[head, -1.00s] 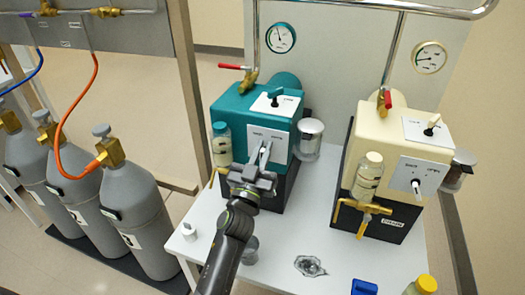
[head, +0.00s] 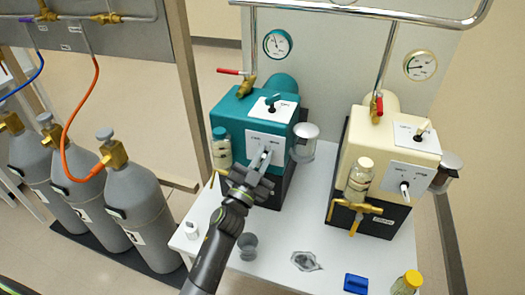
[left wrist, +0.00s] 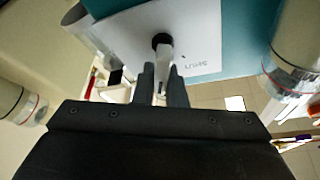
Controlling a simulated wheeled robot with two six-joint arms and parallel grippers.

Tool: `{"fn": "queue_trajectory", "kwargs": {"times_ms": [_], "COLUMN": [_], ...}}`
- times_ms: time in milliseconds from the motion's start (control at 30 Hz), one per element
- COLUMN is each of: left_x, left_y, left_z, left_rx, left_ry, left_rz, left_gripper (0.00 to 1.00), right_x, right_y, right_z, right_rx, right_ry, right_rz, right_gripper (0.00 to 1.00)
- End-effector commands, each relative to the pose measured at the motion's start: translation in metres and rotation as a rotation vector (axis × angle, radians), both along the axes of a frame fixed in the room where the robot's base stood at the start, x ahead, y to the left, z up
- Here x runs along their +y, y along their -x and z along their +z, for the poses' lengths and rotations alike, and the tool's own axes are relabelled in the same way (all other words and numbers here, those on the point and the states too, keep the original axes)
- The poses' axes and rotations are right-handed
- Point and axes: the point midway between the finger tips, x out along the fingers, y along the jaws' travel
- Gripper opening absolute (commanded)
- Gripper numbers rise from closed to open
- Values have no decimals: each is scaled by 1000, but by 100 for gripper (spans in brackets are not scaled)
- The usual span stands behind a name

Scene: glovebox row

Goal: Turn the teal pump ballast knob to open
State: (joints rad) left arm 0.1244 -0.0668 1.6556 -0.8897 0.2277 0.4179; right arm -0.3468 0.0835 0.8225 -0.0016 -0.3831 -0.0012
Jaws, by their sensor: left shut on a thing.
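The teal pump (head: 254,125) stands on the white table with a white plate (head: 268,147) on its front. Its ballast knob, a white lever on a dark hub (left wrist: 161,45), sticks out of that plate. My left gripper (head: 264,160) reaches it from the front and is shut on the knob. In the left wrist view the two dark fingers (left wrist: 161,85) stand on either side of the white lever. My right gripper is not in view.
A cream pump (head: 385,150) with its own knob (head: 404,188) stands to the right. A capped jar (head: 221,148) hangs by the teal pump's left side. A grey cup (head: 247,245), a blue item (head: 356,284) and a yellow-capped bottle (head: 408,282) stand on the table (head: 283,225).

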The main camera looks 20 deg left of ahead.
Motion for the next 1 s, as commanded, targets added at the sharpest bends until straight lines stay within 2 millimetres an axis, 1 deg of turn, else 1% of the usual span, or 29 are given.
{"fn": "queue_trajectory", "kwargs": {"times_ms": [33,233,500,767,800,967,1000], "left_x": [0,-1,-2,-2,-2,-2,-2], "left_y": [0,0,0,0,0,0,0], "left_z": [3,1,-1,-1,-1,-1,-1], "left_rx": [0,-3,-4,-4,-4,-4,-4], "left_ry": [-20,-86,-115,-116,-116,-115,-115], "left_rz": [0,0,0,0,0,0,0], "left_gripper": [0,0,0,0,12,33,33], "right_x": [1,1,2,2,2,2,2], "right_y": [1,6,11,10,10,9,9], "right_z": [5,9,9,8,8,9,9], "right_rx": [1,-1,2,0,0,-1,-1], "right_ry": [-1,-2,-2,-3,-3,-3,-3], "right_rz": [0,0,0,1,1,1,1], "right_gripper": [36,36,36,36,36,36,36]}}
